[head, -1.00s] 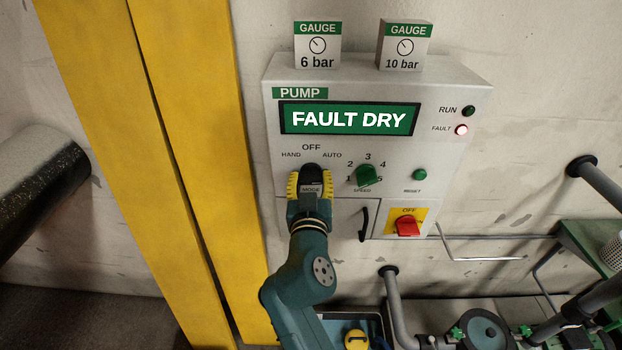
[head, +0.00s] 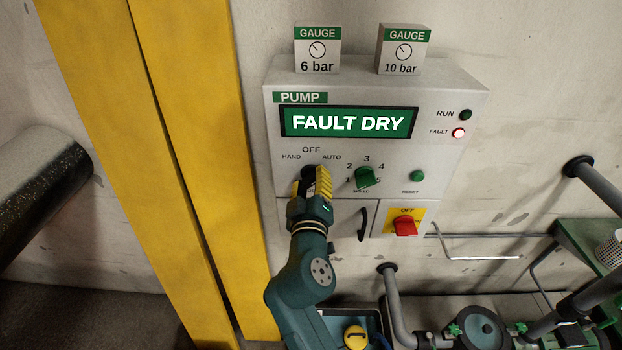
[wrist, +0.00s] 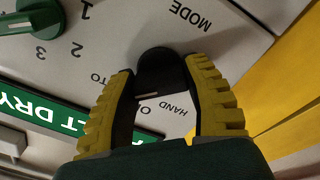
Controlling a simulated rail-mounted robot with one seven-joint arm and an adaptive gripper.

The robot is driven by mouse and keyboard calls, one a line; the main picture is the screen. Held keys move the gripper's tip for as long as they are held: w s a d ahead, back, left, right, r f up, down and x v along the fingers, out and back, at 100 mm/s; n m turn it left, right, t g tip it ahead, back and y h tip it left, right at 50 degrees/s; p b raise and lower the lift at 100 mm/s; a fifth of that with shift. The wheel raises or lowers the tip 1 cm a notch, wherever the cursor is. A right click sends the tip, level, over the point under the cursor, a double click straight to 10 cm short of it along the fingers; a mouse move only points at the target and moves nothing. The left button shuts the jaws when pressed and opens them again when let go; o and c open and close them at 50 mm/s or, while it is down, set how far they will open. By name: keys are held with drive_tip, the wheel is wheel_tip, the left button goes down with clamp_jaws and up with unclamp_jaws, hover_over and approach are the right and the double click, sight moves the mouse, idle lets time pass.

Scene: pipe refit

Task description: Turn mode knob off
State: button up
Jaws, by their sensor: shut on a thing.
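The black mode knob (head: 308,172) is at the lower left of the pump panel (head: 450,105), below the labels HAND, OFF and AUTO. My gripper (head: 313,184) is shut on it, with its yellow ribbed fingers on either side. In the wrist view the knob (wrist: 160,70) sits between the two fingertips. The fingers and palm cover part of the labels and of the knob, so I cannot tell which label its pointer faces. The display (head: 348,122) reads FAULT DRY.
The green speed knob (head: 367,177) is just right of my gripper. A green reset button (head: 417,176) and a red switch (head: 405,227) on a yellow plate are further right. A cabinet handle (head: 363,225) projects below. Yellow posts (head: 195,130) stand to the left.

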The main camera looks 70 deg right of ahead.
idle(0.4)
drive_tip(key=o, duration=1.2)
drive_tip(key=v, duration=1.2)
